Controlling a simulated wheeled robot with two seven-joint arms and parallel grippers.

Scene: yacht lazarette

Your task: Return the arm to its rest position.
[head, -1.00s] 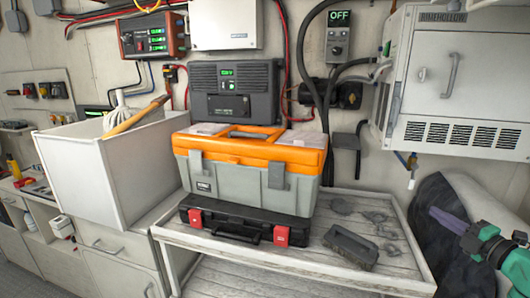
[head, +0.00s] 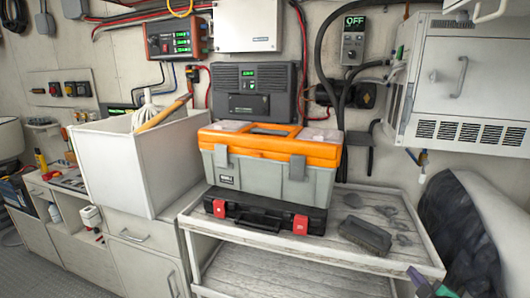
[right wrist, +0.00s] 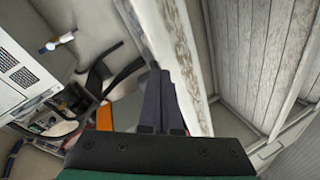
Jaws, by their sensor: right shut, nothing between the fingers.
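My right gripper (head: 418,278) shows only in part at the lower right edge of the head view, beside the front right corner of the wooden-topped shelf unit (head: 437,262). In the right wrist view its dark fingers (right wrist: 160,78) are together with nothing between them. The shelf's pale edge runs close beside the fingers there. My left gripper is in neither view.
An orange and grey toolbox (head: 265,180) sits on a black case (head: 262,213) on the shelf. A dark brush-like block (head: 364,236) lies to their right. A white bin (head: 140,160) stands left. A white cabinet (head: 465,85) hangs at upper right.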

